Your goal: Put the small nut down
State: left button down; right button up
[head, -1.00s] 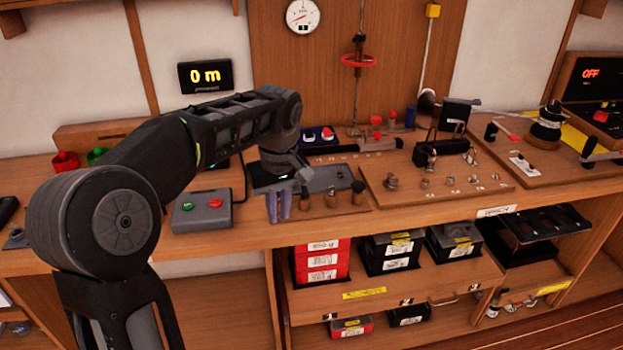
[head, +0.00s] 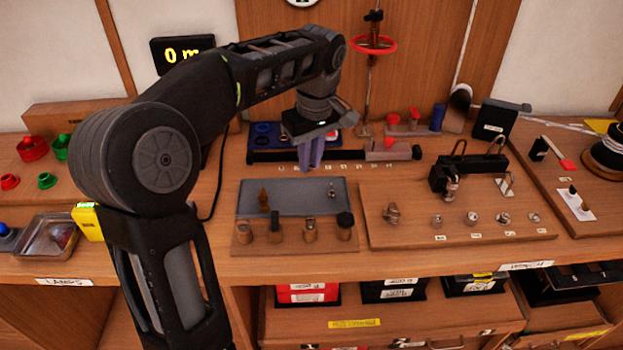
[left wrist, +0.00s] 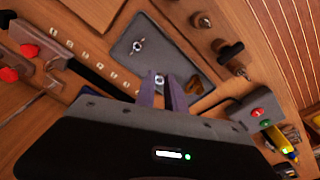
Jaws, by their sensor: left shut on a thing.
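My left gripper (head: 311,165) is in the air above the back right part of a grey mat (head: 290,210). Its purple fingers are shut on a small shiny piece, which looks like the small nut (left wrist: 159,80) in the left wrist view; in the head view the fingers hide it. The mat also shows in the left wrist view (left wrist: 125,50). My right gripper is out of view.
A wooden strip with several upright pegs (head: 309,230) borders the mat's front. A board with metal fittings (head: 400,238) lies to the right. The mat's middle is clear.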

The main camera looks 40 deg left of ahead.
pick_arm(q)
jog(key=shift+s+r, duration=0.15)
jog(key=shift+s, duration=0.1)
send_over(309, 203)
jog(key=shift+d+f, duration=0.1)
jog(key=shift+f, duration=3.05)
jog(key=shift+f, duration=1.9)
jog(key=shift+f, duration=0.1)
